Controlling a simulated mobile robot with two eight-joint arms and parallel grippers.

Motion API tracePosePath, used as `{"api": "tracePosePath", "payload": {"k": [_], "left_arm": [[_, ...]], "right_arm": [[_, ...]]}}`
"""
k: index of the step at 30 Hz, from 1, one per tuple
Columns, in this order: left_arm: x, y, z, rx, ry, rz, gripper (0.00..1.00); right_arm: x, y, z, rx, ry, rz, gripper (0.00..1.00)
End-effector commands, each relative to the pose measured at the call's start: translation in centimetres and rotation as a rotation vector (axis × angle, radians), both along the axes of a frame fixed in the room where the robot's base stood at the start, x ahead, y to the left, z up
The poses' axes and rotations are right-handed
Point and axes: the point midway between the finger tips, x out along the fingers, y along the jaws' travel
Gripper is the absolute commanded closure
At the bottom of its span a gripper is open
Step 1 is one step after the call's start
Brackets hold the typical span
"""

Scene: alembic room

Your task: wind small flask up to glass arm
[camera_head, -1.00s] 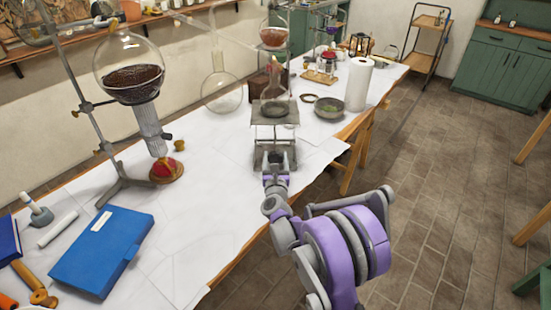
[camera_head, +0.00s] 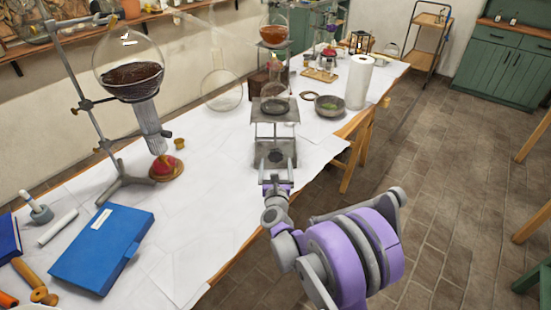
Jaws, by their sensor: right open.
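A small clear flask (camera_head: 275,92) stands on the top plate of a grey lab jack (camera_head: 262,116) near the table's front edge. A thin glass arm (camera_head: 200,24) slopes from the big round glass vessel (camera_head: 133,75), which holds dark contents on a metal stand, towards the jack. Its far end is faint, and I cannot tell its exact gap to the flask. My right gripper (camera_head: 277,171) is open and low in front of the jack's lower part. I cannot tell whether its fingers touch the jack. My left gripper is out of view.
A blue box (camera_head: 103,248) lies on the table at the left, and a red-topped burner (camera_head: 166,168) stands under the big vessel. A dark bowl (camera_head: 329,106) and paper roll (camera_head: 358,84) stand right of the jack. White table surface is clear between box and jack.

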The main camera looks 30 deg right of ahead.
Motion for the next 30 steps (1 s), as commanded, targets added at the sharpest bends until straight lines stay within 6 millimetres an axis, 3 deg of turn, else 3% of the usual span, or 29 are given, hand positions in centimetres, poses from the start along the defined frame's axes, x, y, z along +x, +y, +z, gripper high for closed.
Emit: {"api": "tracePosePath", "payload": {"k": [3, 10, 30], "left_arm": [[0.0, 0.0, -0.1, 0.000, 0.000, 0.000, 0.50], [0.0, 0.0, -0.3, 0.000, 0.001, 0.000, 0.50], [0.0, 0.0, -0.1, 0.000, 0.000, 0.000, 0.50]], "right_arm": [[-2.2, 1.3, 0.0, 0.001, -0.001, 0.001, 0.04], [-4.8, 2.8, 0.0, 0.000, 0.000, 0.001, 0.04], [-5.2, 3.3, 0.4, -0.025, 0.016, 0.015, 0.04]]}}
